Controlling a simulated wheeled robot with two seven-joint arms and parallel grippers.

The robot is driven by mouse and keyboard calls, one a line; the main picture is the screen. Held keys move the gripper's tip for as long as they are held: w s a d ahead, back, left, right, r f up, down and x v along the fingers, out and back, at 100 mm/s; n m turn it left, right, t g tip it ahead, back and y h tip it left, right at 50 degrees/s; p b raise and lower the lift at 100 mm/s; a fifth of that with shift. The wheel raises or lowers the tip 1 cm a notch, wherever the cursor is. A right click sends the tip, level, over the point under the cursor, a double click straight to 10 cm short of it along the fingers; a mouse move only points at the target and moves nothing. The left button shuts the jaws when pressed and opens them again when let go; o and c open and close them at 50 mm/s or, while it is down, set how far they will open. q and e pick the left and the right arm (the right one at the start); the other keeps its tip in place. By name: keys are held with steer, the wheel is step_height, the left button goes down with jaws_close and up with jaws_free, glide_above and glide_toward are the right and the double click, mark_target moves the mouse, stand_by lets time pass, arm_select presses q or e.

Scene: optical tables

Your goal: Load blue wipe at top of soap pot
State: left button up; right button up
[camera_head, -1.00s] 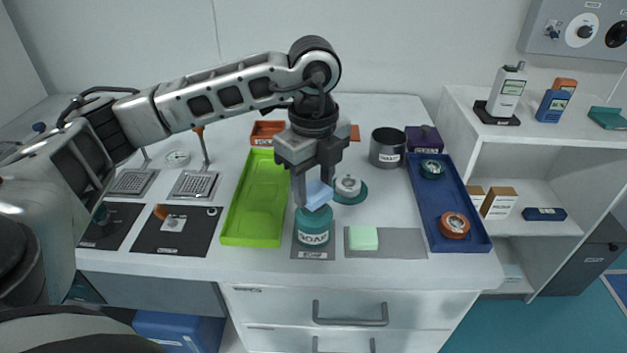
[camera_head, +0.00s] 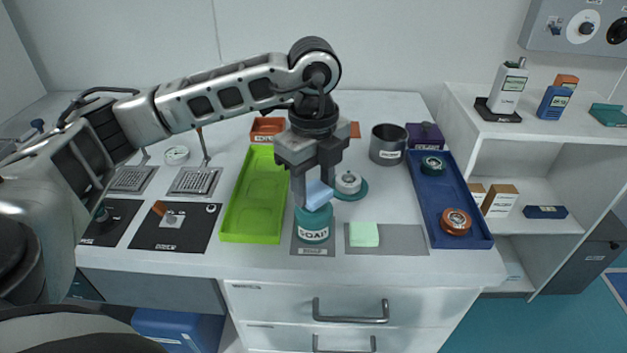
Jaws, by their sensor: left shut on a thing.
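The blue wipe (camera_head: 318,195) is a small light-blue block. My left gripper (camera_head: 313,190) points down and is shut on it, with the wipe tilted between the fingers. The wipe is right over the top of the teal soap pot (camera_head: 314,225), which stands upright on a grey mat. I cannot tell whether the wipe touches the pot's top. The pot's label is partly readable. My right gripper is not in view.
A pale green block (camera_head: 364,235) lies on a grey mat (camera_head: 403,240) to the right. A green tray (camera_head: 253,205) is left and a blue tray (camera_head: 463,218) right. Behind the gripper stand a silver-and-teal round item (camera_head: 348,184) and a dark metal cup (camera_head: 387,146).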

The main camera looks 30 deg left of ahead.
mark_target(314, 189)
arm_select(q)
steer(key=shift+f+b, duration=0.35)
steer(key=shift+f, duration=0.1)
steer(key=shift+r, duration=0.1)
stand_by(0.6)
steer(key=shift+r+p, duration=1.5)
steer(key=shift+r, duration=0.35)
steer(key=shift+r+p, duration=1.15)
steer(key=shift+r, duration=0.45)
